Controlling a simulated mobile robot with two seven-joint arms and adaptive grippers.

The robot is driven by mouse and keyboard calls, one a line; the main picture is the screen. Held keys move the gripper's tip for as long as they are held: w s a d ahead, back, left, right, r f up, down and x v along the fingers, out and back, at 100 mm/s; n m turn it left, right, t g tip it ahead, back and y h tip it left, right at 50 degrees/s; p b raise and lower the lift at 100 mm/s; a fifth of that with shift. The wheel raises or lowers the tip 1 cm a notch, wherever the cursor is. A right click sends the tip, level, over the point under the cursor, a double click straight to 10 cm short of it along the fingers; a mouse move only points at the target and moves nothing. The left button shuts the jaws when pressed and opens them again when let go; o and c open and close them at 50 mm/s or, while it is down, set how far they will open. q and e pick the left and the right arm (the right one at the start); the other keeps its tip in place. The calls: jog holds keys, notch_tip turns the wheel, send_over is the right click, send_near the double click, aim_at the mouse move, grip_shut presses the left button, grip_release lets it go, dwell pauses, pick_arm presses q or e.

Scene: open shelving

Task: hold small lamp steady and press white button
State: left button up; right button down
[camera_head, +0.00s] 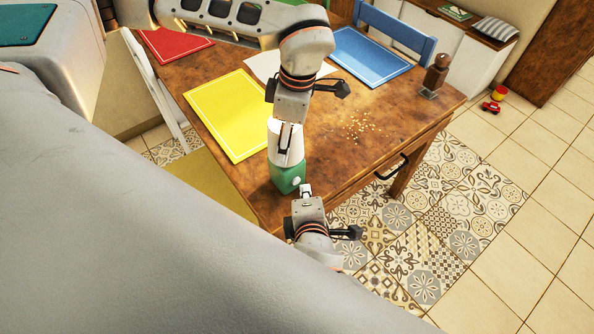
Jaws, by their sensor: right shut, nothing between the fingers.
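The small lamp (293,152) has a white shade and a green base (288,178). It stands upright at the near edge of the wooden table. A white button (296,181) sits on the side of the green base. My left gripper (284,147) comes down from above, with one finger in front of the shade. Its other finger is hidden, so I cannot tell whether it grips the lamp. My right gripper (306,188) is shut and empty, its tips just below and right of the button. I cannot tell whether they touch the button.
The wooden table (330,160) holds yellow (230,115), red (175,42) and blue (372,55) mats. Crumbs (358,126) and a brown mill (436,72) lie to the right. A blue chair (398,28) stands behind. Tiled floor is open at right.

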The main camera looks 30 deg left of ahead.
jog(key=d, duration=0.1)
jog(key=s+d, duration=0.1)
jog(key=d, duration=0.1)
jog(key=s+d, duration=0.1)
jog(key=shift+d, duration=0.35)
pick_arm(q)
jog(key=o, duration=1.6)
jog(key=o, duration=0.7)
